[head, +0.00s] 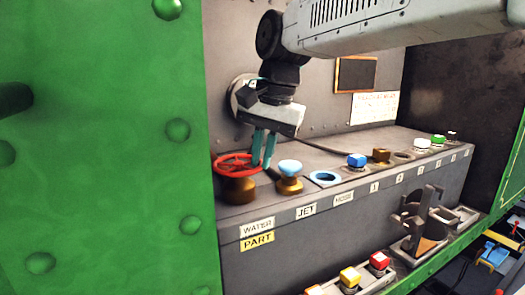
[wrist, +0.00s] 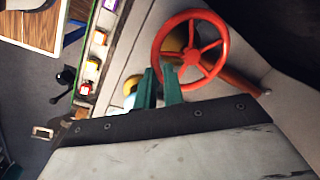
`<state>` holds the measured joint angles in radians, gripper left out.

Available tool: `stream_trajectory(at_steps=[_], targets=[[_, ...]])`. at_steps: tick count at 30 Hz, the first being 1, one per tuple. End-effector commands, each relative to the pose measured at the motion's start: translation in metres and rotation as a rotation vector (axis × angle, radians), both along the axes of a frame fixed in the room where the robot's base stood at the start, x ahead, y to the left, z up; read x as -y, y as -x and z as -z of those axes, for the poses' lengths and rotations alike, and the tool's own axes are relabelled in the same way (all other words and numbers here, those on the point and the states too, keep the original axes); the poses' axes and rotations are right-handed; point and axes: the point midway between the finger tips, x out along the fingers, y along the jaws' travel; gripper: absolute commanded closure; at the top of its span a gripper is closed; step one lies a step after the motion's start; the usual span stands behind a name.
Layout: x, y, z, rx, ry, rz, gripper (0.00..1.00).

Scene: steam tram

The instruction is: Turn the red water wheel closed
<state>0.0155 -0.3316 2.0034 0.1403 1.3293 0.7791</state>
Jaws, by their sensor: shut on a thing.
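The red water wheel (head: 232,161) sits on a brass base at the left end of the grey console, above a "WATER" label and a yellow "PART" label. It also shows in the wrist view (wrist: 222,49), spoked, with brass beneath it. My gripper (head: 263,164) points down at the right side of the wheel, its teal fingers at the rim. In the wrist view the fingertips (wrist: 160,70) meet the wheel's rim, and my gripper is shut on it. The exact contact is partly hidden by the fingers.
A light-blue knob (head: 290,168) above "JET" stands close to the right of my gripper. Further right are an empty ring (head: 324,178), a blue button (head: 357,160) and a brown block (head: 381,156). A green riveted wall (head: 110,120) stands close on the left.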

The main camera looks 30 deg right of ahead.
Motion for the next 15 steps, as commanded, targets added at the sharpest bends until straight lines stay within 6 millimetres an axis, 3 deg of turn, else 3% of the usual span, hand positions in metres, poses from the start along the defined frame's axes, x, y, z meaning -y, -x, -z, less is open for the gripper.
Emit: stream_trajectory(at_steps=[15], targets=[[-0.012, 0.01, -0.001, 0.001, 0.0, 0.322, 1.0]])
